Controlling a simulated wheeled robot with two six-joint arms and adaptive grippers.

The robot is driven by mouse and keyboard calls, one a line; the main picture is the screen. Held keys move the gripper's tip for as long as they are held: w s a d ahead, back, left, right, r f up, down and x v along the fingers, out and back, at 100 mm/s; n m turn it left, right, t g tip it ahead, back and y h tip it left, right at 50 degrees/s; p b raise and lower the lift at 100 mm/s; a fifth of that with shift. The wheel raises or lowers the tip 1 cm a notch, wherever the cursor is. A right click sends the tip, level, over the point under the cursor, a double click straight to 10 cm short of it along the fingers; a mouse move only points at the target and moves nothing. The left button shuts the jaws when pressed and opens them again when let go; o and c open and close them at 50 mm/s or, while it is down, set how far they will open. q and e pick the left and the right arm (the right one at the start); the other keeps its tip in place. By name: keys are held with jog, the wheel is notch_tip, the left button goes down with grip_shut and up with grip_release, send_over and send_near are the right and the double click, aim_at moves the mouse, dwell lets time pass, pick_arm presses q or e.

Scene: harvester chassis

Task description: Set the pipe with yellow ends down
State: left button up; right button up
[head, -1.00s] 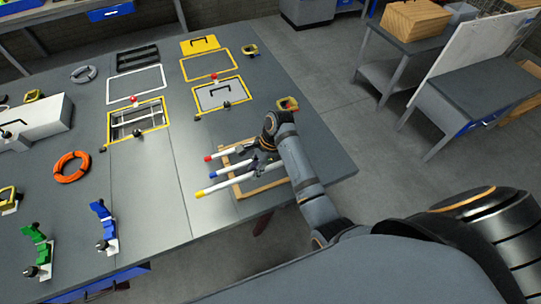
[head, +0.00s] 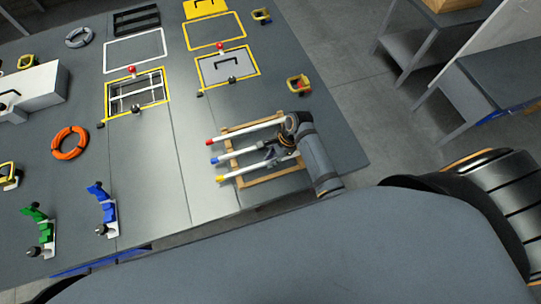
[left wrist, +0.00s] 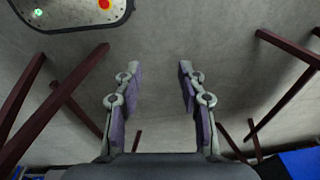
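The pipe with yellow ends (head: 240,174) is white, with one yellow end showing at its left. It lies across the lower part of a wooden frame (head: 226,146) on the grey table, below a blue-ended pipe (head: 228,157) and a red-ended pipe (head: 235,133). I cannot tell whether it touches the frame. My right gripper (head: 274,153) is over the right part of the blue-ended and yellow-ended pipes. Its fingers are small and overlap the pipes, so its grip is unclear. My left gripper (left wrist: 158,70) is open and empty, above bare floor in the left wrist view.
The grey table (head: 180,205) has free room left of the frame. An orange ring (head: 69,143), blue bracket (head: 106,204) and green bracket (head: 39,225) stand farther left. Yellow-rimmed panels (head: 228,68) lie beyond the frame.

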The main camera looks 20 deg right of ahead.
jog(key=o, duration=0.4)
jog(key=shift+s+r, duration=0.15)
jog(key=shift+s, duration=0.4)
jog(key=shift+w, duration=0.15)
jog(key=shift+w+d+r+b, duration=0.1)
jog(key=shift+d+r+b, duration=0.25)
jog(key=shift+r, duration=0.3)
jog(key=v, duration=0.4)
jog(key=shift+b, duration=0.4)
pick_arm(q)
jog(key=s+f, duration=0.1)
jog(key=s, duration=0.1)
jog(key=s+a+f+b, duration=0.1)
jog(key=s, duration=0.1)
jog(key=shift+f, duration=0.35)
pick_arm(e)
jog(key=v, duration=0.6)
jog(key=shift+r, duration=0.3)
pick_arm(q)
jog(key=shift+w, duration=0.1)
